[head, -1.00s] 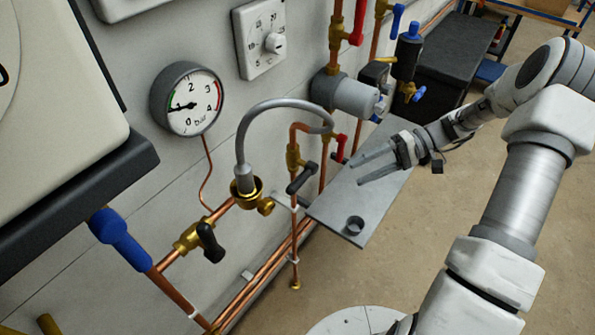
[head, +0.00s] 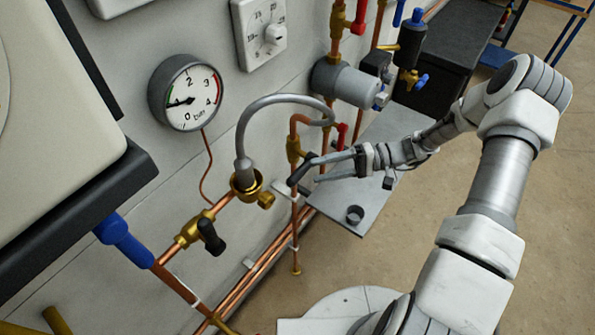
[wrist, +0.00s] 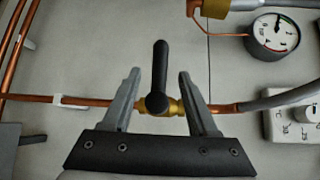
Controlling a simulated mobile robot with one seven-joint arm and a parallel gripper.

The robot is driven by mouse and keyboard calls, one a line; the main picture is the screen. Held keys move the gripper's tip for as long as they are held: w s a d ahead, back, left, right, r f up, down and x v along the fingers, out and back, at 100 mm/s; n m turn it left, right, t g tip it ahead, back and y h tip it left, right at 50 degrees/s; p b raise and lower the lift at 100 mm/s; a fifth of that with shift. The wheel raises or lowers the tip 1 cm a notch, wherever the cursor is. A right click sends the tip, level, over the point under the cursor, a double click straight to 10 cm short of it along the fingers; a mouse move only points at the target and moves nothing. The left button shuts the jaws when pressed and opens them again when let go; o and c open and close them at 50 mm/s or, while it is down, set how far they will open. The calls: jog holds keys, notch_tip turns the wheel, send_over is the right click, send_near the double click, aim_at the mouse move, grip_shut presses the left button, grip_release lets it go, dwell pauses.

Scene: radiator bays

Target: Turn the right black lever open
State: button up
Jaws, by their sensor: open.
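The right black lever (head: 300,174) sits on a brass valve (head: 294,148) on a vertical copper pipe at the wall. In the wrist view the lever (wrist: 160,75) stands crosswise to its pipe (wrist: 85,101). My gripper (head: 317,169) is open at the lever. In the wrist view its two fingers (wrist: 158,74) are spread to either side of the lever, with a gap on each side. The fingertips hide part of the lever in the head view. The left black lever (head: 211,237) is on another brass valve, lower left.
A grey hose (head: 275,101) arches above the right lever to a brass fitting (head: 246,186). A pressure gauge (head: 187,93) and dial panel (head: 259,34) are on the wall. Red-handled valves are close by.

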aim_at(305, 173)
jog(key=a, duration=0.4)
jog(key=s+a+f, duration=0.1)
jog(key=a, duration=0.1)
jog(key=shift+a+p, duration=0.3)
jog(key=shift+p, duration=0.05)
grip_shut()
jog(key=shift+w, duration=0.1)
dwell(1.0)
